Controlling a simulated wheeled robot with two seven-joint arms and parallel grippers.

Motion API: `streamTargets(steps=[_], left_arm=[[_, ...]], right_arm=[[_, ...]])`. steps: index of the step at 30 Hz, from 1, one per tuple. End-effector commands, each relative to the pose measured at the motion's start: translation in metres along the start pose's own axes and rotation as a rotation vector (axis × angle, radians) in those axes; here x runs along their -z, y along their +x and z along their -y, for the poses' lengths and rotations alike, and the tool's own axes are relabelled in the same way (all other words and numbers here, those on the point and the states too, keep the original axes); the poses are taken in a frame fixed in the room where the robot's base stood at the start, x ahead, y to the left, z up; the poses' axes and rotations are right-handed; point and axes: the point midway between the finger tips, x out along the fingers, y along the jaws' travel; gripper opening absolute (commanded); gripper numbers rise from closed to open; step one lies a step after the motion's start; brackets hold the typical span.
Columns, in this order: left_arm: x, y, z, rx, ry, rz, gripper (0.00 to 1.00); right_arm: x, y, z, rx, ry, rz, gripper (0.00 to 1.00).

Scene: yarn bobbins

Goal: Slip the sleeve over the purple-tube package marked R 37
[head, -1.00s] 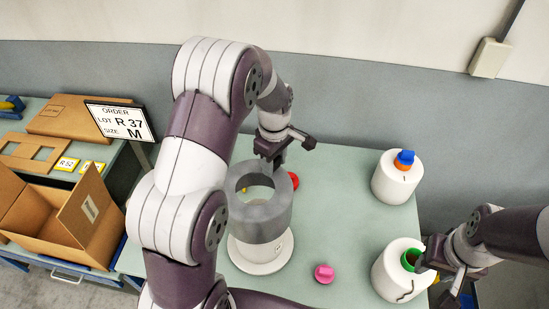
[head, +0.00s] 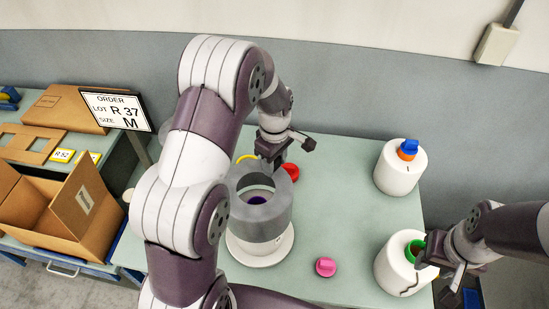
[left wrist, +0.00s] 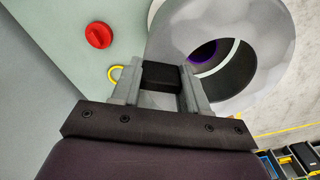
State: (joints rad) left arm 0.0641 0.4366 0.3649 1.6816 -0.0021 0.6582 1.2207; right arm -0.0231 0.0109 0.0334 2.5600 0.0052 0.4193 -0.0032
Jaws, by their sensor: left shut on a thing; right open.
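The sleeve, a grey open cylinder (head: 262,222), is upright on the table, around a white package whose bottom (head: 262,252) shows below it. A purple tube end (head: 258,199) shows inside the sleeve's opening; it also shows in the left wrist view (left wrist: 204,52). My left gripper (head: 270,158) is shut on the sleeve's far wall at the rim (left wrist: 170,95). The package's mark is hidden, and how far the sleeve reaches down is unclear. The sign (head: 118,110) reads LOT R 37, SIZE M. My right gripper (head: 428,258) is open beside the green-tube package (head: 392,272).
A white package with a blue and orange top (head: 398,175) stands at the back right. A pink knob (head: 325,267) and a red knob (head: 291,172) lie on the table (head: 340,210). An open cardboard box (head: 55,212) is at the left.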

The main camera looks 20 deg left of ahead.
Motion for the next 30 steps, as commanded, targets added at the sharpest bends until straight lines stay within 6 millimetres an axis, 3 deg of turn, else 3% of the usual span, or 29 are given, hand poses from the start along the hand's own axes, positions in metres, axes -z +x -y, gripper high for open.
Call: streamTargets(steps=[30], left_arm=[[0.000, 0.099, 0.000, 0.001, 0.000, 0.000, 0.00]], right_arm=[[-0.007, 0.063, 0.000, 0.000, 0.000, 0.000, 0.43]])
